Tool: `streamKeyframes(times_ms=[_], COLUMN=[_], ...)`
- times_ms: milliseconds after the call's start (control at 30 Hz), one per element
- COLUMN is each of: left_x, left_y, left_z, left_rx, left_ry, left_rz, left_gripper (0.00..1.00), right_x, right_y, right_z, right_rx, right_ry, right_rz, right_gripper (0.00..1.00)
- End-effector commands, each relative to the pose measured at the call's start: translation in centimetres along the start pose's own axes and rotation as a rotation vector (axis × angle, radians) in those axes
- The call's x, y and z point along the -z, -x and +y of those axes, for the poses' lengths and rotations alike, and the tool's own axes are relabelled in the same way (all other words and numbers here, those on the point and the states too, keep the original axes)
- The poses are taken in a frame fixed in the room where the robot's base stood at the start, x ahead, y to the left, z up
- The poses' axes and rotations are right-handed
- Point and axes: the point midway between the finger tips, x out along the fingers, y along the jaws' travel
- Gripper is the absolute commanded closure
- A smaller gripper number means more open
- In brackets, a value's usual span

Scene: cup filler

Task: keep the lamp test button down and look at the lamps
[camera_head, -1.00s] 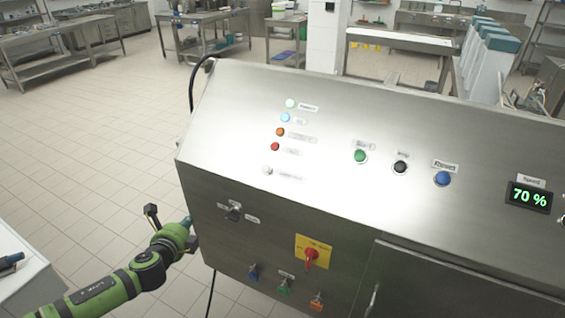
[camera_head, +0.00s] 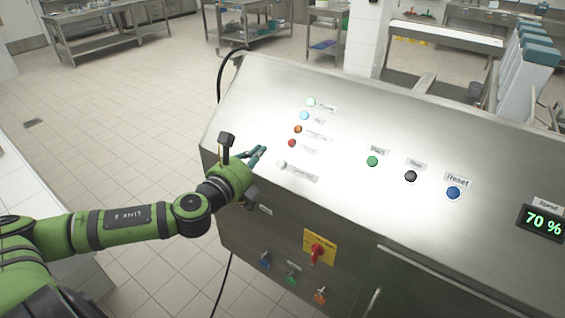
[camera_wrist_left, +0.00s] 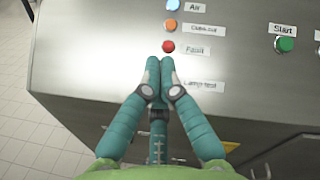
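The pale lamp test button (camera_head: 282,163) sits on the sloped steel panel, left of its label. In the left wrist view its label (camera_wrist_left: 202,86) shows, but my fingers hide the button. Above it, the lamps form a column: pale green power (camera_head: 311,102), light blue air (camera_head: 304,115), orange (camera_head: 298,129) and red fault (camera_head: 291,143). The green and blue ones look bright; orange and red look darker. My left gripper (camera_head: 262,150) is at the panel's left edge, left of the button and apart from it. Its teal fingertips (camera_wrist_left: 160,64) are together and empty. My right gripper is not in view.
Further right on the panel are green start (camera_head: 372,161), black (camera_head: 410,176) and blue reset (camera_head: 453,193) buttons and a 70 % display (camera_head: 543,222). Floor lies open to the left.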

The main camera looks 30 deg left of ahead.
Motion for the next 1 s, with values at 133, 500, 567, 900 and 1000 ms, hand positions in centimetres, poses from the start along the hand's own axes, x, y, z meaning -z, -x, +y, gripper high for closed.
streamKeyframes(times_ms=[133, 500, 567, 900, 1000], left_x=[0.1, 2.8, 3.3, 5.5, 5.8], left_y=[-0.1, -2.6, -3.2, -5.8, -6.1], left_z=[0.1, 1.2, 1.5, 2.4, 2.5], left_rx=[-0.001, -0.001, -0.001, -0.001, -0.001], left_ry=[0.002, 0.006, 0.005, 0.003, 0.004], left_rz=[0.000, -0.004, -0.004, -0.002, 0.000], left_gripper=[1.00, 1.00, 1.00, 1.00, 1.00], right_x=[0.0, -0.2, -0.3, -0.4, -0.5], right_y=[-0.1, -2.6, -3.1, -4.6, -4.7], right_z=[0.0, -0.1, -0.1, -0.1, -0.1], right_rx=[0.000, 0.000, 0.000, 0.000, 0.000], right_ry=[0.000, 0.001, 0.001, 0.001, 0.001], right_rz=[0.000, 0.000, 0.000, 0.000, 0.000], right_gripper=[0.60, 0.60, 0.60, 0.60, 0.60])
